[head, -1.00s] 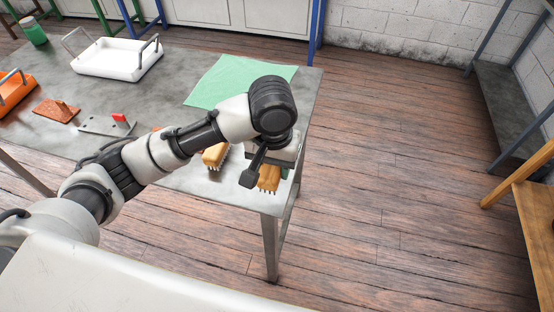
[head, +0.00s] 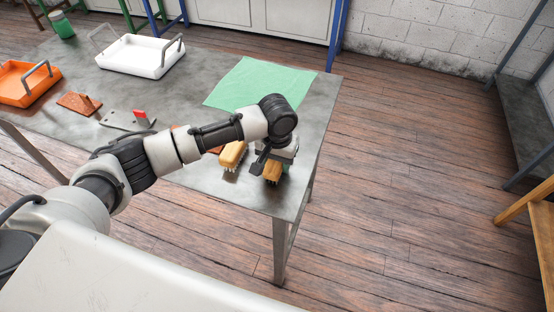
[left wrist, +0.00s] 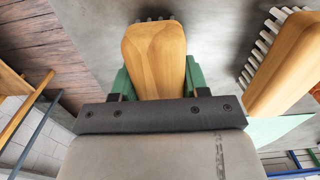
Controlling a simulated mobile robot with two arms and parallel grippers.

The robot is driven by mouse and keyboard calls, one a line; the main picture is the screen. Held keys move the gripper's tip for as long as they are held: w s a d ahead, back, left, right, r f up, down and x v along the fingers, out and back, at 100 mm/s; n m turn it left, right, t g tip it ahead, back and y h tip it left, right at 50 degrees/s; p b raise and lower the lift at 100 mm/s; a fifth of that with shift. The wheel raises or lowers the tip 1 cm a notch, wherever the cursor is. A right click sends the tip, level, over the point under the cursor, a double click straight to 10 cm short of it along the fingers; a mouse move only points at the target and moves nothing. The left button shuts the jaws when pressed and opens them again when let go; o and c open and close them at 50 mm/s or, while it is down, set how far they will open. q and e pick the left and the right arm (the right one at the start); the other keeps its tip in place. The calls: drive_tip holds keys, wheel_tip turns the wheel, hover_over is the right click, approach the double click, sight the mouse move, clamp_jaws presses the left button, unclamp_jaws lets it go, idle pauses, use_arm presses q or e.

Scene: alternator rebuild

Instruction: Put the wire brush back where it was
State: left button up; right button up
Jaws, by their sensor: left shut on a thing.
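My left gripper (head: 276,166) is over the near right corner of the grey metal table (head: 255,197). It is shut on a wooden-backed wire brush (head: 271,172), with its bristles facing down. In the left wrist view this brush (left wrist: 155,55) sits between the green fingers. Whether its bristles touch the table is unclear. A second, similar brush (head: 232,155) lies just left of it, apart from it; it also shows at the right of the left wrist view (left wrist: 288,68). My right gripper is not in view.
A green cloth (head: 262,85) lies behind my gripper. A metal plate with a red piece (head: 127,119), a reddish-brown block (head: 78,103), an orange tray (head: 28,84) and a white tray (head: 138,55) are further left. The table's right edge is close to the held brush.

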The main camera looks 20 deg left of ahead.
use_arm(q)
drive_tip(key=shift+f, duration=0.1)
drive_tip(key=o, duration=0.8)
drive_tip(key=shift+o, duration=0.2)
wheel_tip(320, 180, up, 12)
drive_tip(key=shift+b, duration=0.45)
